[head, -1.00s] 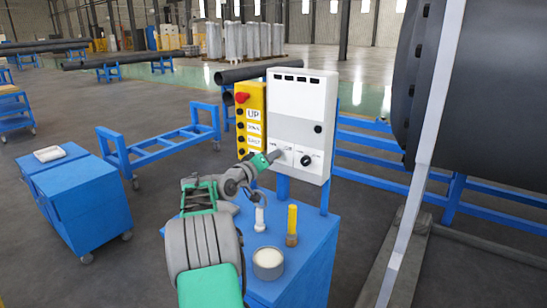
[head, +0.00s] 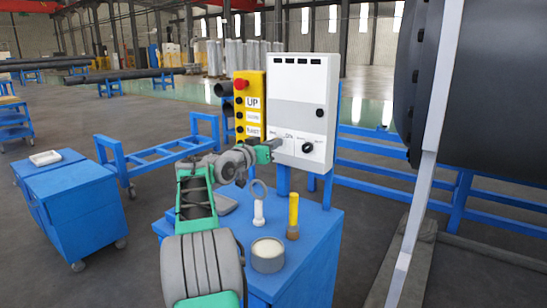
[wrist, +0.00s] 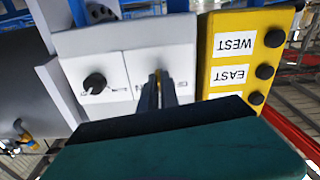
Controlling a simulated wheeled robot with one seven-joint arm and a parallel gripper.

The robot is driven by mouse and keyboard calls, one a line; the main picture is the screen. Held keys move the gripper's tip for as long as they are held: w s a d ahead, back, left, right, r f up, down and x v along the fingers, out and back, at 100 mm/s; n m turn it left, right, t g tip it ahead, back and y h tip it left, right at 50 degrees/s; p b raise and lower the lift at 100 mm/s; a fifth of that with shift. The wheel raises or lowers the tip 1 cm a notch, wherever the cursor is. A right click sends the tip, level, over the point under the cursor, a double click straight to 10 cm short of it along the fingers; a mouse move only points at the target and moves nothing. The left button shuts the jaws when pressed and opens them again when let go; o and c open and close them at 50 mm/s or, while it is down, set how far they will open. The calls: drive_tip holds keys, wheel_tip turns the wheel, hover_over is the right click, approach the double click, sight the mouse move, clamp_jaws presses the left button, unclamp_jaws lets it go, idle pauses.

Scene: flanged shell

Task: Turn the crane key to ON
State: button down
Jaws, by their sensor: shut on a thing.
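The white control box (head: 300,95) stands upright on a blue cabinet. Its lower panel has two labelled controls. A black knob (head: 307,148) is on the right half and also shows in the wrist view (wrist: 95,83), where the scene looks upside down. My gripper (head: 274,149) is at the left half. In the wrist view its narrow fingers (wrist: 157,92) are close together on the crane key (wrist: 158,74), of which only a thin brownish sliver shows between them. The fingers cover most of that half's label, so the key's ON or OFF position cannot be read.
A yellow pendant (head: 250,105) with a red button stands just left of the box. On the blue cabinet top (head: 315,225) are a white-handled ring (head: 259,210), a yellow-handled tool (head: 293,215) and a round tin (head: 268,255). A grey post (head: 425,180) rises at right.

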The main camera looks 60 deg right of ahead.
drive_tip(key=shift+f+m+b, duration=0.1)
drive_tip(key=shift+m+b, duration=3.8)
drive_tip(key=shift+m, duration=1.2)
drive_tip(key=c, duration=1.6)
unclamp_jaws()
drive_tip(key=a, duration=0.5)
drive_tip(key=w+a+b, duration=0.1)
drive_tip(key=a, duration=0.1)
drive_tip(key=shift+w+a, duration=0.1)
drive_tip(key=shift+a, duration=0.3)
